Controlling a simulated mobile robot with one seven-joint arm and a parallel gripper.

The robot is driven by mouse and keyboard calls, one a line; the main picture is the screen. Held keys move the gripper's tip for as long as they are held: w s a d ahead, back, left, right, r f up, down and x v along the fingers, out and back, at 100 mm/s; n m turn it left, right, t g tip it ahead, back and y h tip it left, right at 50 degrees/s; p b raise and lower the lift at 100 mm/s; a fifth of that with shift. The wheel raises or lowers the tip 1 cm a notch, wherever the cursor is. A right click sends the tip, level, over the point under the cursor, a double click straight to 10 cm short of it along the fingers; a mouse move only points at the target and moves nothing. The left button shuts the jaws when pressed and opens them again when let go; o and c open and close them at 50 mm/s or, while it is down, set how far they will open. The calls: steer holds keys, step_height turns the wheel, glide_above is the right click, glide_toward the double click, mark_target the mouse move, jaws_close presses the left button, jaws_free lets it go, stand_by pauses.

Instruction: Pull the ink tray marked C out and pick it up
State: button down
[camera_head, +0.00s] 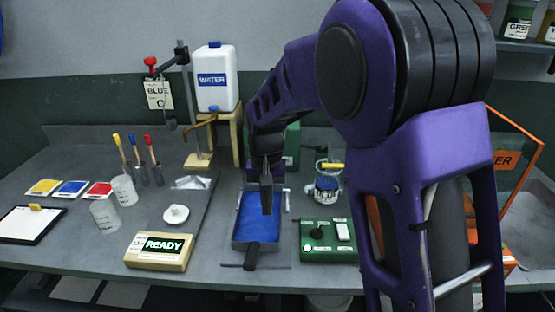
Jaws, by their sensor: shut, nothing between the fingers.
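A shallow tray with a blue inside (246,238) lies on the grey bench near its front edge, at the middle of the head view. A black tab or handle sticks out of its near end toward the edge. I cannot read a letter C on it. My gripper (266,206) points down over the tray, with its fingers shut and empty. The fingers cover part of the tray, and I cannot tell how high above it they are.
A green control box (325,240) stands just right of the tray, with an ink jar (327,188) behind it. A beige READY display (160,250) and a white round object (175,215) stand left. Beakers, colour cards and a water container (216,92) are farther off.

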mark_target(264, 238)
steer(key=f, duration=0.7)
steer(key=shift+w+a+f+b, duration=0.15)
steer(key=shift+w+a+b, duration=0.05)
steer(key=shift+b, duration=0.15)
steer(key=shift+s+a+f, duration=0.1)
steer(key=shift+s+f, duration=0.1)
steer(key=shift+f, duration=0.1)
steer(key=shift+s, duration=1.65)
steer(key=s, duration=0.8)
steer(key=shift+r, duration=0.1)
